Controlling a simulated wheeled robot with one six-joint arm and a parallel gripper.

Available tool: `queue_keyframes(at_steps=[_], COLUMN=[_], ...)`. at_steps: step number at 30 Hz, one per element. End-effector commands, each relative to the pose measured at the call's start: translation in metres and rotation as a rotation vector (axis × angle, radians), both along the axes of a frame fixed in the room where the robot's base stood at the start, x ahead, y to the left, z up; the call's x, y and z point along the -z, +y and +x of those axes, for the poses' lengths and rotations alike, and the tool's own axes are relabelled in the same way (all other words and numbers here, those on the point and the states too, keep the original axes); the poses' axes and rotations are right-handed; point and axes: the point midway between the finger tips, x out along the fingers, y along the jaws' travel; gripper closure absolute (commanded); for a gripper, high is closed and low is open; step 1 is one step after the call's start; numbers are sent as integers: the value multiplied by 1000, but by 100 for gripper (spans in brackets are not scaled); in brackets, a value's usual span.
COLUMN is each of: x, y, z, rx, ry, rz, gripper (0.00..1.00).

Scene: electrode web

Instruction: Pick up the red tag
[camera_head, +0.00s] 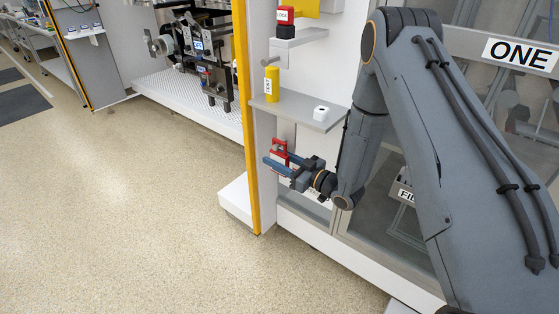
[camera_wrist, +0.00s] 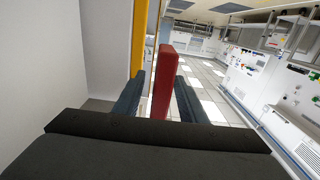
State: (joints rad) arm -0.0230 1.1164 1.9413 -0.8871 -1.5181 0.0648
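The red tag (camera_head: 279,147) shows in the head view as a small red frame-like piece by the white post, below the grey shelf. My gripper (camera_head: 277,164) points left at it, with its blue fingers level with the tag's lower part. In the wrist view the red tag (camera_wrist: 165,80) stands as an upright red bar between the two fingers of my gripper (camera_wrist: 160,100). The fingers are apart, and a narrow gap shows on the tag's left side. The right finger looks very close to the tag; I cannot tell whether they touch.
The grey shelf (camera_head: 300,112) above my gripper carries a yellow cylinder (camera_head: 272,84) and a white block (camera_head: 321,113). A red block with a white label (camera_head: 285,15) sits higher up. A yellow edge strip (camera_head: 245,90) runs beside the post. The floor (camera_head: 130,200) at left is clear.

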Motion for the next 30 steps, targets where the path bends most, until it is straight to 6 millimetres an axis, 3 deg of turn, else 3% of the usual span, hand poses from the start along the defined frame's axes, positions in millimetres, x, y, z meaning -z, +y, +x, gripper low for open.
queue_keyframes(at_steps=[6, 12, 14, 19, 30], x=[-3, -3, -3, -3, -5], y=[23, 23, 23, 23, 23], z=[16, 17, 17, 17, 18], rx=[-2, 0, 0, 0, 0], ry=[0, 1, 1, 0, -1], rz=[0, 1, 1, 0, 1], gripper=[62, 62, 69, 98, 100])
